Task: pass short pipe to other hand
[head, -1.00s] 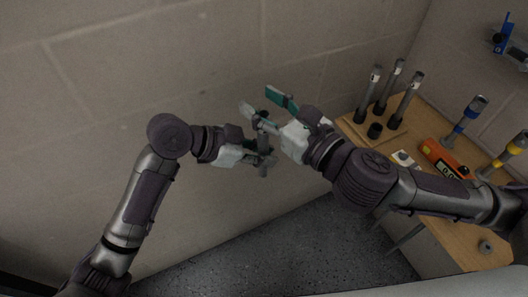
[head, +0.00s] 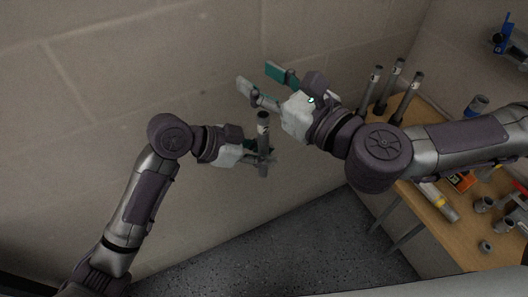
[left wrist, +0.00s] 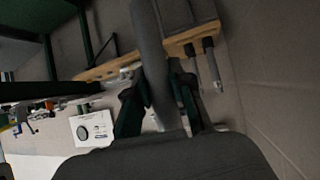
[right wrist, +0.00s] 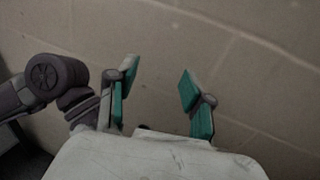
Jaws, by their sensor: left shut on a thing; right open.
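The short pipe (head: 263,127) is a grey tube with a dark top end, standing roughly upright in the head view. My left gripper (head: 265,157) is shut on its lower part; the upper part is free. In the left wrist view the pipe (left wrist: 150,50) runs up between the fingers. My right gripper (head: 262,88) is open and empty, above and slightly right of the pipe's top, apart from it. In the right wrist view the right gripper's teal-padded fingers (right wrist: 157,98) are spread with only wall between them. The pipe does not show there.
A wooden table (head: 455,235) stands at the right. A blue tool (head: 503,35) is on the far wall. The space left of the grippers is free.

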